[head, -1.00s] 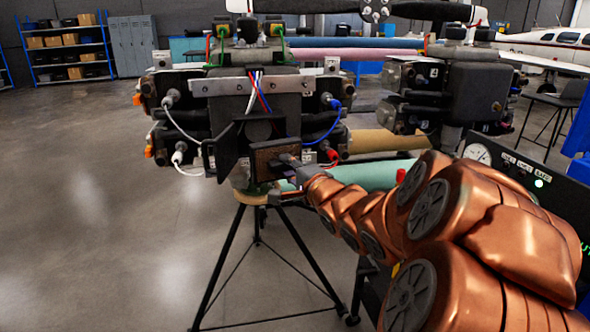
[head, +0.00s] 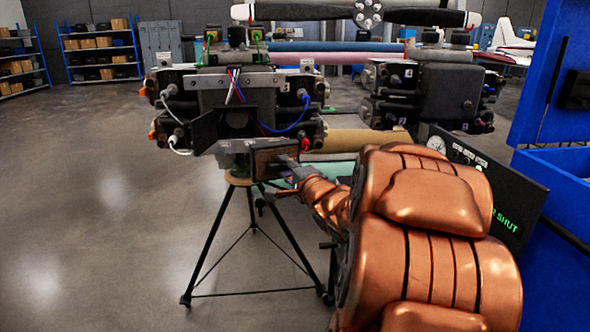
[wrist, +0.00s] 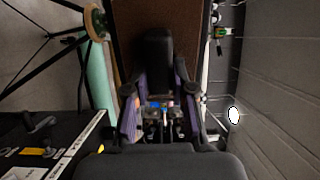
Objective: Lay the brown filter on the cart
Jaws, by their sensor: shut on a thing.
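The brown filter (head: 266,161), a flat panel in a dark frame, is at the end of my arm, just below and in front of the engine's open dark housing (head: 238,121). My gripper (head: 290,166) is shut on its right side. In the wrist view the filter's brown face (wrist: 187,30) fills the top middle, and my gripper (wrist: 158,85) grips its near edge; the contact itself is partly hidden. A blue cart-like unit (head: 565,165) stands at the right, with a raised back panel; its top is only partly in view.
The engine stands on a black tripod (head: 250,230). A black panel with a gauge and green "SHUT" text (head: 490,190) lies between my arm and the blue unit. A second engine (head: 430,95) is behind. Floor at left is clear.

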